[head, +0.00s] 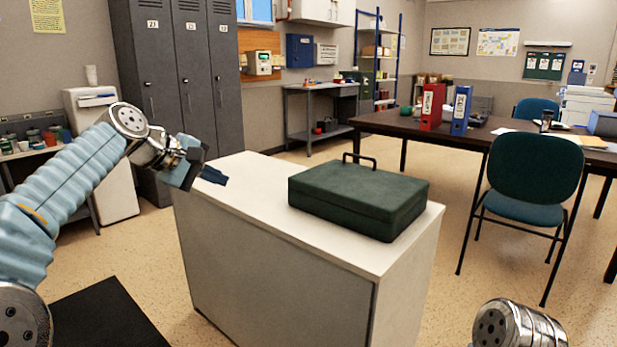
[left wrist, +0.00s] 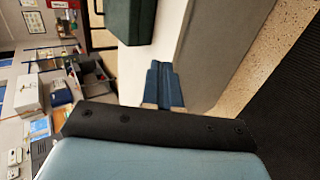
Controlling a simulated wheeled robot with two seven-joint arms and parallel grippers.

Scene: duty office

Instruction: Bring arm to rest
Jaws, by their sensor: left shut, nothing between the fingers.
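My left arm comes in from the left in the head view. Its gripper (head: 213,175) is shut and empty, held above the far left end of the white-topped cabinet (head: 232,196). Its closed blue fingers also show in the left wrist view (left wrist: 164,86), in front of the pale cabinet top. A dark green case (head: 358,198) with a black handle lies closed on the cabinet, right of the gripper and apart from it. Only a metallic joint of my right arm shows at the bottom right of the head view; its gripper is out of view.
Dark lockers (head: 180,90) stand behind the left gripper, and a white machine (head: 103,155) stands left of them. A teal chair (head: 530,170) and a dark desk (head: 400,125) with red and blue binders are at the right. Speckled floor right of the cabinet is clear.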

